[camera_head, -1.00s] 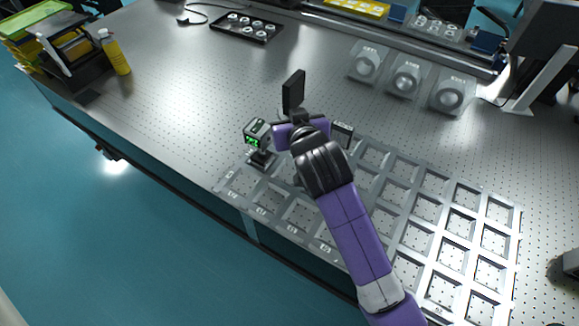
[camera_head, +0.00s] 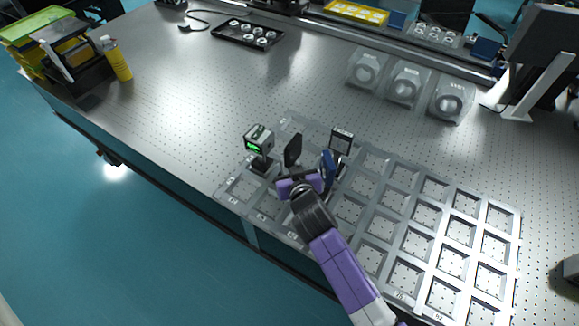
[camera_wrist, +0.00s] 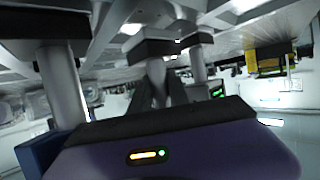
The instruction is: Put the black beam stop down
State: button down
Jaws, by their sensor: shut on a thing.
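The black beam stop (camera_head: 293,150) is a dark upright plate on a post, over the far-left part of the silver grid tray (camera_head: 398,247). My gripper (camera_head: 300,182) is shut on it, low on its post. In the wrist view, which looks upside down, my dark fingers close around the middle post (camera_wrist: 155,72), with a black base (camera_wrist: 150,47) at its end close to the tray. I cannot tell whether that base touches the tray. The beam stop's lower part is hidden by my gripper in the head view.
A green-display meter (camera_head: 258,140) stands close left of the beam stop. A blue-edged optic (camera_head: 328,168) and a grey-faced device (camera_head: 341,142) stand close right. Tray cells at the right are empty. Three clear-covered mounts (camera_head: 407,83) stand farther back.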

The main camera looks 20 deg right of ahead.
jog(key=shift+f, duration=0.55)
jog(key=shift+f+b, duration=0.25)
jog(key=shift+b, duration=0.05)
jog(key=c, duration=1.2)
grip_release()
jog(key=shift+c, duration=0.2)
jog(key=shift+s+p, duration=0.1)
jog(key=shift+p, duration=0.25)
jog(key=b+v, duration=0.1)
jog(key=v, duration=0.6)
jog(key=shift+s+a, duration=0.1)
jog(key=shift+s, duration=0.2)
